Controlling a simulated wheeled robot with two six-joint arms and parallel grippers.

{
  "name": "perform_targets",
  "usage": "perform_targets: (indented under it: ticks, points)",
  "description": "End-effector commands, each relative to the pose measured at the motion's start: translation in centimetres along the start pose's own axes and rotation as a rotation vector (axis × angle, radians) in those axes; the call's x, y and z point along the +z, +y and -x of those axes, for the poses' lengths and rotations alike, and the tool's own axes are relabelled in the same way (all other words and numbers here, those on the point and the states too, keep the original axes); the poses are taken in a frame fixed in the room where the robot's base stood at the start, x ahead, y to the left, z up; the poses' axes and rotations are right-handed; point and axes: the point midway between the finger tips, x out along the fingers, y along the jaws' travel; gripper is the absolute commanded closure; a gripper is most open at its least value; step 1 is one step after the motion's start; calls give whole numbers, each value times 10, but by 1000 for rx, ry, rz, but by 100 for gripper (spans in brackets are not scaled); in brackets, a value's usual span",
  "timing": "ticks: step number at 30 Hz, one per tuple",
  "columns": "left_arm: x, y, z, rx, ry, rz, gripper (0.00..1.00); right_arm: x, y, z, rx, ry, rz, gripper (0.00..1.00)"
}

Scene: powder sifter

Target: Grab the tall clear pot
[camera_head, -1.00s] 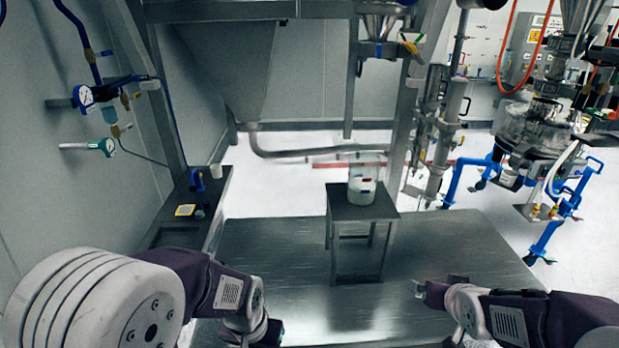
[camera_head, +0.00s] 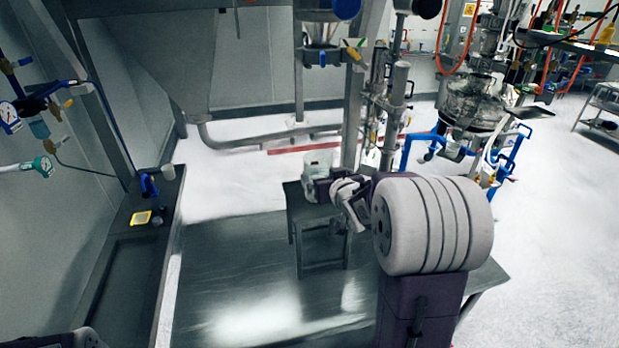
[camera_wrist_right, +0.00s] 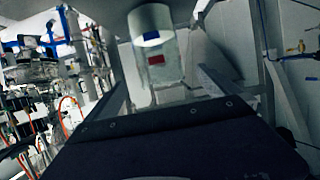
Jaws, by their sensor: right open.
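The tall clear pot (camera_head: 318,160) stands upright on a small dark metal stand (camera_head: 292,205). It has whitish contents low inside. In the right wrist view the pot (camera_wrist_right: 165,68) appears upside down, with a blue and a red mark on its wall. My right gripper (camera_head: 316,187) is open at the pot's near right side and hides part of it. I cannot tell whether its fingers touch the pot. My left gripper is out of view.
The stand sits on a wide metal platform (camera_head: 240,290), clear at the left. A dark bench (camera_head: 115,265) with small items runs along the left. A funnel (camera_head: 322,30) hangs behind the pot. A vessel with blue legs (camera_head: 475,105) stands at the right.

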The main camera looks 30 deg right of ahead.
Motion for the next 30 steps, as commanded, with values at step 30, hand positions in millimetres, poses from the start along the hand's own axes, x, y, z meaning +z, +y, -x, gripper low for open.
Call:
perform_targets:
  ticks: [30]
  points:
    - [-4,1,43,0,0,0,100,0,1,-91,0,-1,0,0]
